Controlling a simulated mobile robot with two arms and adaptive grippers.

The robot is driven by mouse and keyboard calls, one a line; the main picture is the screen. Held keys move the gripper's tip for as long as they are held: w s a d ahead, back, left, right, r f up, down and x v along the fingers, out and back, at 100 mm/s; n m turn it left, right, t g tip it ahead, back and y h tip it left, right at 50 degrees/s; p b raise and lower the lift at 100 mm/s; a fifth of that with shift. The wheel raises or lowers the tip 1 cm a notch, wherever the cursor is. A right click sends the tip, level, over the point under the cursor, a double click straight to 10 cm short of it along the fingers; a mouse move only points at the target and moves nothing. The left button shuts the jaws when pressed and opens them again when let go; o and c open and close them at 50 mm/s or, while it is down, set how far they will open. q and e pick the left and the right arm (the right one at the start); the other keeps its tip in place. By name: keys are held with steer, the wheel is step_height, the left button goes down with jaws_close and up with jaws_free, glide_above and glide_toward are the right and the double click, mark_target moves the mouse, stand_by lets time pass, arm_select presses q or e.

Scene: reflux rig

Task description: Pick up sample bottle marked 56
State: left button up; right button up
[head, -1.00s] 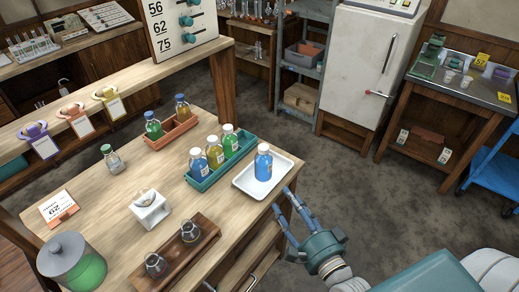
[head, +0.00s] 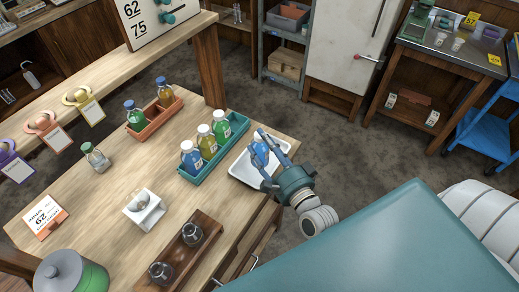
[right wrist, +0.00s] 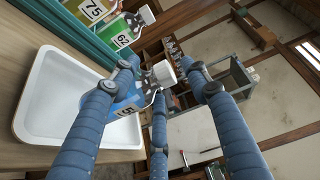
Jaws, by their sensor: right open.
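The sample bottle with blue liquid and a white cap (right wrist: 130,98) stands on the white tray (head: 238,174). In the right wrist view its label shows a 5, with the rest hidden by a finger. In the head view the bottle (head: 261,155) is partly covered by my fingers. My right gripper (head: 268,149) is open, with its blue fingers spread around the bottle. In the right wrist view the gripper (right wrist: 168,75) has fingers on both sides of the bottle; contact cannot be told. My left gripper is out of view.
A teal rack (head: 212,161) beside the tray holds blue, yellow and green bottles. Labels 75 and 62 show in the wrist view. An orange rack (head: 152,127) holds two blue-capped bottles. A wooden holder (head: 178,250) with flasks stands nearer. A fridge (head: 343,50) is behind.

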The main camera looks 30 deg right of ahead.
mark_target(257, 134)
steer(key=w+p, duration=0.1)
steer(key=w, duration=0.2)
steer(key=shift+w+r, duration=0.1)
steer(key=shift+w, duration=0.3)
steer(key=shift+w+f, duration=0.2)
steer(key=shift+w, duration=0.15)
steer(key=shift+c, duration=0.5)
steer(key=shift+s, duration=0.1)
jaws_close()
steer(key=shift+r, duration=0.15)
